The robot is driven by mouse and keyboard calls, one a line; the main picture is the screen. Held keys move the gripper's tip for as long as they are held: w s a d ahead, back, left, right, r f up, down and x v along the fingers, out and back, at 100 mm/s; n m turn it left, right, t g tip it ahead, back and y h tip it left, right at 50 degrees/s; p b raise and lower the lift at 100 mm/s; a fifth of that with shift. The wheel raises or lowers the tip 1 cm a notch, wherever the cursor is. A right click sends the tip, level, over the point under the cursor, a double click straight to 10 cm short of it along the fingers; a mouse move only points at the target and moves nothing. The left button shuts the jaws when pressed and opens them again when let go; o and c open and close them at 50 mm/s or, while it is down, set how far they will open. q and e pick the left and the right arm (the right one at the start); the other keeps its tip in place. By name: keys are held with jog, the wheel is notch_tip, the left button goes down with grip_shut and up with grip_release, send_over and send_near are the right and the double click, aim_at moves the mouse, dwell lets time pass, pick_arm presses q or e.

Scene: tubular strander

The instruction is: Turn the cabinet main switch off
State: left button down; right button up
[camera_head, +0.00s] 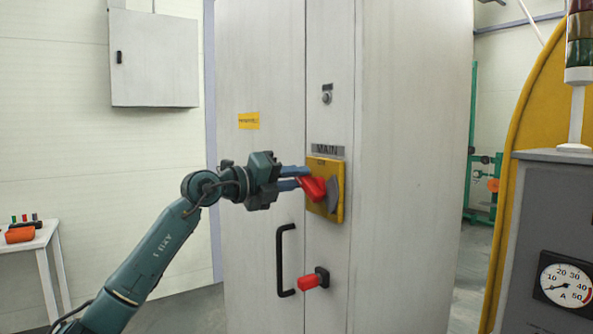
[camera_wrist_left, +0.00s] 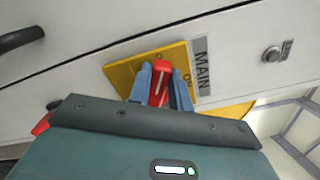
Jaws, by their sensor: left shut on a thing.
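The main switch has a red handle (camera_head: 313,188) on a yellow plate (camera_head: 326,166), under a MAIN label (camera_head: 327,151) on the grey cabinet (camera_head: 408,170). My left gripper (camera_head: 300,178) reaches in from the left and is shut on the red handle. In the left wrist view the blue fingers stand on both sides of the red handle (camera_wrist_left: 160,84), in front of the yellow plate (camera_wrist_left: 122,75). The handle's exact angle is partly hidden by the fingers. My right gripper is not in view.
A black door handle (camera_head: 281,260) and a second red handle (camera_head: 309,282) sit below the plate. A white table (camera_head: 45,240) stands at the left; a grey console (camera_head: 545,230) with a gauge stands at the right.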

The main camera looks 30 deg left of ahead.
pick_arm(q)
jog(key=shift+a+f+n+p, duration=0.1)
jog(key=shift+f+n+p, duration=0.2)
jog(key=shift+n, duration=0.7)
jog(key=shift+w+a+f+n+p, duration=0.1)
jog(key=shift+f+n+p, duration=0.2)
jog(key=shift+n, duration=0.35)
jog(key=shift+s+f+n+p, duration=0.15)
jog(key=shift+n+p, duration=0.25)
jog(key=shift+n, duration=0.3)
jog(key=shift+w+a+f+n+p, duration=0.15)
jog(key=shift+f+n+p, duration=0.15)
jog(key=shift+n, duration=0.35)
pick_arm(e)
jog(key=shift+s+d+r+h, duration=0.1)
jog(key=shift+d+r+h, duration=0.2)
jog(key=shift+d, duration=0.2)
pick_arm(q)
jog(key=shift+d, duration=0.15)
jog(key=c, duration=1.3)
grip_release()
